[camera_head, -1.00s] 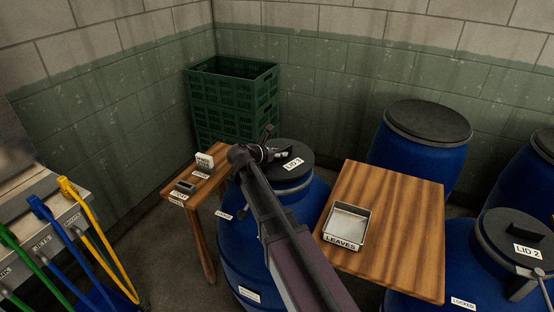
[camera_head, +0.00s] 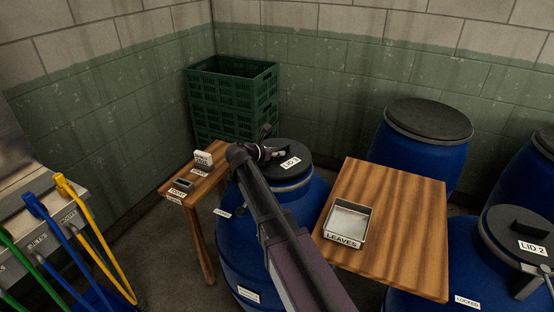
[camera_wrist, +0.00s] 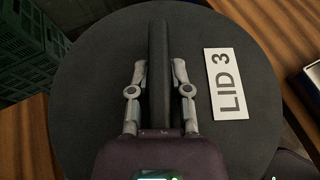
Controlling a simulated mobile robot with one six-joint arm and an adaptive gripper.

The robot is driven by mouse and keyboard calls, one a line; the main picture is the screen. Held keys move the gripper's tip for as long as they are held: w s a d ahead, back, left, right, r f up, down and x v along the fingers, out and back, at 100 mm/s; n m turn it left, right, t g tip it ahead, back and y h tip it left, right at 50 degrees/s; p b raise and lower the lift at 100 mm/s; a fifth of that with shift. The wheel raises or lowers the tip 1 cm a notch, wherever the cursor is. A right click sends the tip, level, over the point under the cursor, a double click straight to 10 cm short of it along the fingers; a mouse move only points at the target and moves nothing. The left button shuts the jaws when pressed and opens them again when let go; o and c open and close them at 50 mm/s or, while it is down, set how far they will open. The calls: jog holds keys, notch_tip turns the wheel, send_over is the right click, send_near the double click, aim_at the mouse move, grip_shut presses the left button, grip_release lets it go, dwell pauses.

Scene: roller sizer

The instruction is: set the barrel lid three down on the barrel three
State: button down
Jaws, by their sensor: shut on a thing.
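Barrel lid three (camera_wrist: 222,140) is a dark round disc with a raised bar handle (camera_wrist: 158,40) and a white label reading "LID 3" in the wrist view. In the head view the dark lid (camera_head: 300,150) is at the top of a blue barrel (camera_head: 240,250) with a grey band near its rim. I cannot tell whether the lid touches the rim all round. My gripper (camera_wrist: 158,80) is shut on the bar handle, one finger on each side. In the head view my gripper (camera_head: 268,153) is over the lid, and my arm hides part of the barrel.
A wooden table (camera_head: 405,230) with a metal tray (camera_head: 347,220) labelled "LEAVES" stands close right. A small wooden table (camera_head: 196,190) is at left. Green crates (camera_head: 232,95) stand behind. Other lidded blue barrels (camera_head: 420,155) are at right. Coloured-handled tools (camera_head: 85,225) hang at left.

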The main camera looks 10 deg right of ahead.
jog(key=shift+f+b, duration=0.35)
jog(key=shift+f, duration=0.25)
jog(key=shift+f+b, duration=0.6)
jog(key=c, duration=0.6)
grip_release()
jog(key=shift+o, duration=0.2)
jog(key=shift+r, duration=0.2)
jog(key=shift+r+p, duration=0.65)
jog(key=shift+p, duration=0.2)
jog(key=p+v, duration=0.4)
jog(key=v, duration=0.8)
jog(key=shift+f, duration=0.1)
jog(key=shift+d, duration=0.1)
